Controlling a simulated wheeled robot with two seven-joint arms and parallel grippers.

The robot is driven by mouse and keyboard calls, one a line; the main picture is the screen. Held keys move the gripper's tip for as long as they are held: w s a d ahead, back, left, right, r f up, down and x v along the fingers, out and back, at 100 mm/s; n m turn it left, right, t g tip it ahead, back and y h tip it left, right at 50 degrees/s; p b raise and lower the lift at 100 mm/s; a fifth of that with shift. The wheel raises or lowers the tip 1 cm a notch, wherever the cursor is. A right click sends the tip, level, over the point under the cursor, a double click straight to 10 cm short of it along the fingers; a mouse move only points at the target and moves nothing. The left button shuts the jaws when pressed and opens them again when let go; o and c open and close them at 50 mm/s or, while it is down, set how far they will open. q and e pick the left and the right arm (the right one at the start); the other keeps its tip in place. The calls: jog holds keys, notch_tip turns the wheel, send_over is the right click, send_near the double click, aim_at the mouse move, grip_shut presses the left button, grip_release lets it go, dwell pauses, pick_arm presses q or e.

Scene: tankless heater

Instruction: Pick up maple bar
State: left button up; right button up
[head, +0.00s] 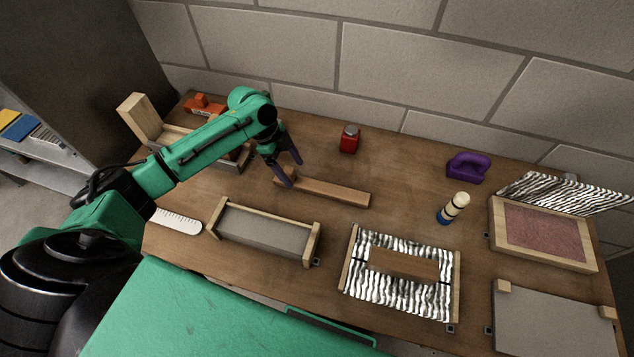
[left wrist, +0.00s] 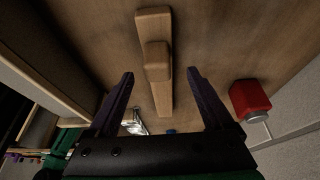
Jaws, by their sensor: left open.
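A long light-brown wooden bar (head: 335,192), which looks like the maple bar, lies flat on the workbench in the middle back. My left gripper (head: 294,174) is open over its left end, with its dark purple fingers pointing down. In the left wrist view the bar (left wrist: 153,28) runs between the open fingers of my left gripper (left wrist: 160,73), with a raised block on top of it. The fingers stand apart from the bar on both sides. A second, darker brown bar (head: 403,264) lies on a zebra-striped pad (head: 365,292). My right gripper is not in view.
A red jar (head: 349,139) stands behind the bar; it also shows in the left wrist view (left wrist: 249,98). A grey wood-ended tray (head: 262,232) lies in front. A purple handled tool (head: 467,168) and a banded cylinder (head: 453,208) stand right. A brick wall (head: 430,60) closes the back.

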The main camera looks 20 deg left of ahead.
aim_at(294, 174)
pick_arm(q)
jog(key=x, duration=0.4)
jog(key=shift+s+p, duration=0.15)
jog(key=shift+p, duration=0.2)
grip_shut()
jog(key=shift+r, duration=0.1)
